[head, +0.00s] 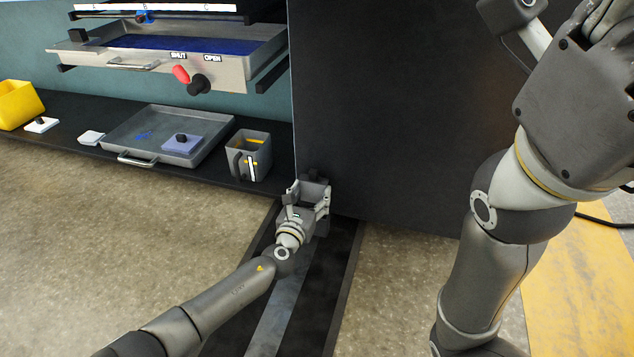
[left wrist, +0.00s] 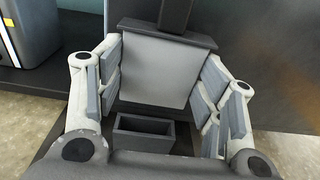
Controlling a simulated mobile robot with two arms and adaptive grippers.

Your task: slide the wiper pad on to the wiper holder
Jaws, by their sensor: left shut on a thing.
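My left gripper (head: 308,195) is low in front of the dark panel. In the left wrist view, its fingers (left wrist: 162,90) are shut on a light grey block (left wrist: 155,70) with a dark cap and a dark post above it. I cannot tell for sure whether this is the wiper pad or the wiper holder. A dark hollow rectangular piece (left wrist: 145,138) shows below the block, nearer my palm. My right gripper (head: 580,100) is raised at the upper right; its fingers are partly cut off by the picture edge.
A metal tray (head: 120,137) holds a lavender block (head: 182,145) with a dark knob. A grey container (head: 248,155), white pads (head: 41,125) and a yellow bin (head: 17,104) share the dark shelf. A drawer tray (head: 230,68) juts out above. The dark panel (head: 390,110) stands behind my left gripper.

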